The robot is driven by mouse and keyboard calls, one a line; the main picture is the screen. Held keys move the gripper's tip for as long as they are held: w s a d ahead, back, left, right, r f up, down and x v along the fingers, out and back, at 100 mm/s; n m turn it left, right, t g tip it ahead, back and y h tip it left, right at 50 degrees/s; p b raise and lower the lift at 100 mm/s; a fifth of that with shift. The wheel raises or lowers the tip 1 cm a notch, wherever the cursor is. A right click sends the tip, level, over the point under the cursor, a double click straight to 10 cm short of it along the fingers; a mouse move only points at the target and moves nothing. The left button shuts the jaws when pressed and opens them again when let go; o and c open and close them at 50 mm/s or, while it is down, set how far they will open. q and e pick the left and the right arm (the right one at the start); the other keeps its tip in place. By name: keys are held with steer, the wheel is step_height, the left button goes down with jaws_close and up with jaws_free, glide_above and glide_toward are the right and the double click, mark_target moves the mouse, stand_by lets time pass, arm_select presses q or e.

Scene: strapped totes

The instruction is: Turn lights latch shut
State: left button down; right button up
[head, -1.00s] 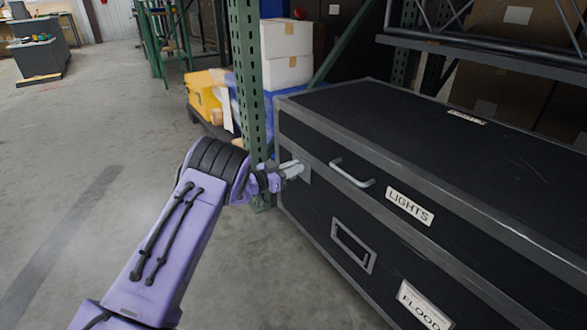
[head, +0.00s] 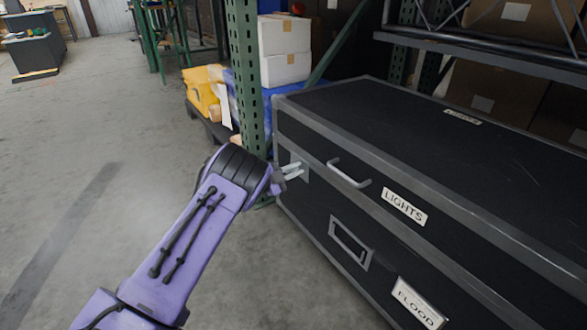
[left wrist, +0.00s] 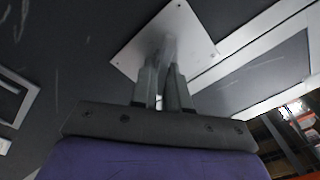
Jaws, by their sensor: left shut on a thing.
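The black case (head: 430,165) with grey edging carries a LIGHTS label (head: 404,207) on its front. The lights latch sits on a small silver plate (head: 304,174) near the left end of that front. My left gripper (head: 291,171) is at this plate, with its fingers pointing at the case. In the left wrist view, the silver latch plate (left wrist: 190,38) is bolted to the dark panel. There the left gripper (left wrist: 164,68) is closed on the latch knob at the plate's middle; the knob is mostly hidden between the fingers. My right gripper is not in view.
A silver handle (head: 347,174) sticks out right of the latch. A FLOOD label (head: 418,303) and a framed recess (head: 351,243) are lower down. A green rack post (head: 246,85) stands close behind my left wrist. The floor on the left is clear.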

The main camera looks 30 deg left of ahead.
arm_select(q)
steer(key=m, duration=0.3)
steer(key=shift+s+f+m, duration=0.1)
steer(key=shift+f+m, duration=0.2)
steer(key=shift+f, duration=0.05)
steer(key=shift+d+f+m, duration=0.1)
steer(key=shift+f+m, duration=0.1)
steer(key=shift+m, duration=1.7)
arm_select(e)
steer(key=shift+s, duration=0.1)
arm_select(q)
steer(key=c, duration=1.2)
jaws_free()
steer(key=shift+c, duration=0.2)
steer(key=p+v, duration=0.3)
steer(key=v, duration=0.7)
steer(key=shift+s+p, duration=0.25)
steer(key=shift+p, duration=0.15)
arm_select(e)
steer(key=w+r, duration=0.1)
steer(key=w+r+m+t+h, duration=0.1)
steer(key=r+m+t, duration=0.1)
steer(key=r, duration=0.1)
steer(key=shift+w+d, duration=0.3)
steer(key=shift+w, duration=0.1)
